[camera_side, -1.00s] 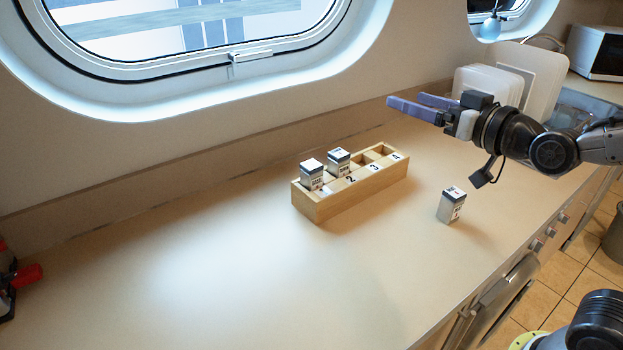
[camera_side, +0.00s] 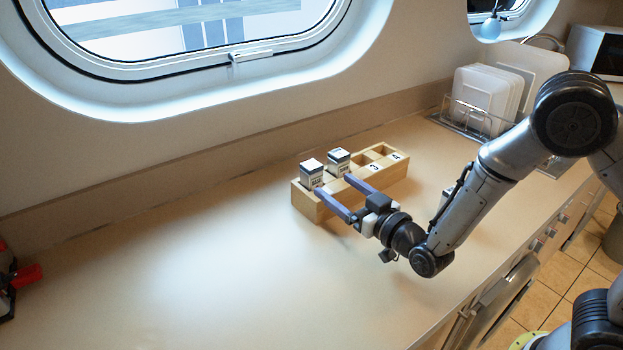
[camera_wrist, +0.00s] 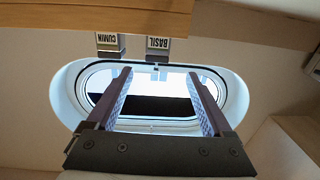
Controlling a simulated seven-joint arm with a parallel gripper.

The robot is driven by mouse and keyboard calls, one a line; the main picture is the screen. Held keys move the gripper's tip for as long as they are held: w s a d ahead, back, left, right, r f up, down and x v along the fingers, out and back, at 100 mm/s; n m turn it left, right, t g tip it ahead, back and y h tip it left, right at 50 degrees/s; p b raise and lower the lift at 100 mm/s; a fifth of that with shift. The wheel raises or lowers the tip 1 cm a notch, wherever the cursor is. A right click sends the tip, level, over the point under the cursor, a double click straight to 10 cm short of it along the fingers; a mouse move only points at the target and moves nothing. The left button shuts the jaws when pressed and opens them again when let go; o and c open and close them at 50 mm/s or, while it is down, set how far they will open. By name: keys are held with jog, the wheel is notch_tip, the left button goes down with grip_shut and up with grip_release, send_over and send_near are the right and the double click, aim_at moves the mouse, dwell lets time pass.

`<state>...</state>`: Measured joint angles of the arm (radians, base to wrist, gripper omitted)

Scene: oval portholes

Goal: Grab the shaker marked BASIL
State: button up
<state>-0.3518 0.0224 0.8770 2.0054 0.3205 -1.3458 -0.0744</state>
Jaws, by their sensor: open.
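The shaker marked BASIL (camera_wrist: 158,43) shows upside down in the wrist view, hanging from the top edge, with the one marked CUMIN (camera_wrist: 110,42) to its left. The wrist picture is inverted, so BASIL matches the left shaker (camera_side: 311,171) in the wooden rack (camera_side: 320,210) in the side view. CUMIN matches the shaker (camera_side: 338,160) to its right. My gripper (camera_side: 333,184) is open and empty, its fingers pointing at the rack's front left part. In the wrist view, BASIL lines up between the fingertips (camera_wrist: 159,73), apart from them.
The rack's two right compartments, marked 3 and 4, look empty. White dishes (camera_side: 482,97) stand in a wire rack at the back right.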

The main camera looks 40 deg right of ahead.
aim_at(317, 169)
jog(key=w, duration=0.5)
jog(key=shift+w+r, duration=0.2)
jog(key=shift+w, duration=2.45)
grip_shut()
